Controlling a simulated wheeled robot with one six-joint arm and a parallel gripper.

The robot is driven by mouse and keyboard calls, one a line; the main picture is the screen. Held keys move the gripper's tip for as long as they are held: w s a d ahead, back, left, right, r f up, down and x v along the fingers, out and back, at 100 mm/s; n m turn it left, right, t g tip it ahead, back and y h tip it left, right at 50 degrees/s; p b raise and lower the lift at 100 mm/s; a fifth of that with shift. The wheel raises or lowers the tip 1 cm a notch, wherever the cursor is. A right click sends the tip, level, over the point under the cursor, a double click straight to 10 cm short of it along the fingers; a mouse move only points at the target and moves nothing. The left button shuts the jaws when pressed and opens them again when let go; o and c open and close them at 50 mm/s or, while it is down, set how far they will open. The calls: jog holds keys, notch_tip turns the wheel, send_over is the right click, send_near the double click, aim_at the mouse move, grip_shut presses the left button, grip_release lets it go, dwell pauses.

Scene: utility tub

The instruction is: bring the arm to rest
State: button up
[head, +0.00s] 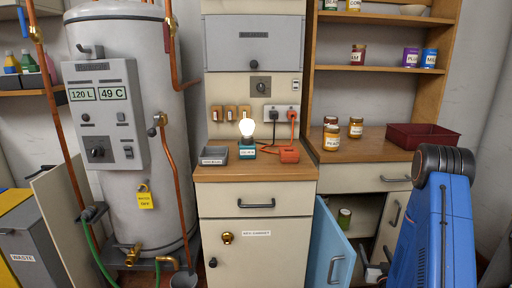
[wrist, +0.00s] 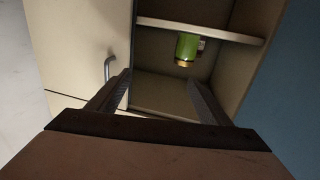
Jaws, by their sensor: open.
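My gripper (wrist: 160,76) is open, with nothing between its two dark fingers. In the wrist view it points toward an open cupboard, and that view looks turned over. My blue arm (head: 436,225) stands folded at the right front of the head view; the gripper is hard to make out there. A green jar (head: 344,217) stands on the inner shelf of the open cupboard. It also shows beyond the fingers in the wrist view (wrist: 187,48), apart from them.
The blue cupboard door (head: 331,248) stands open close to my arm. A dark red tray (head: 422,137) and several jars sit on the right counter. A lit bulb (head: 247,125) stands on the middle counter. A grey boiler (head: 130,130) fills the left.

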jog(key=w+a+r+n+g, duration=0.1)
jog(key=a+r+g, duration=0.35)
jog(key=r, duration=0.75)
jog(key=s+a+r+g+y, duration=0.1)
jog(key=s+a+r+g, duration=0.1)
jog(key=s+a+r, duration=0.65)
jog(key=s+a+r+g, duration=0.2)
jog(key=s, duration=0.9)
jog(key=s+a+r+g+y, duration=0.1)
jog(key=s+a+r+g, duration=0.1)
jog(key=s, duration=0.9)
jog(key=s+a+r+g, duration=0.2)
jog(key=s+a+r, duration=0.1)
jog(key=s, duration=0.8)
jog(key=shift+a+r+n+y, duration=0.2)
jog(key=shift+n+y, duration=0.2)
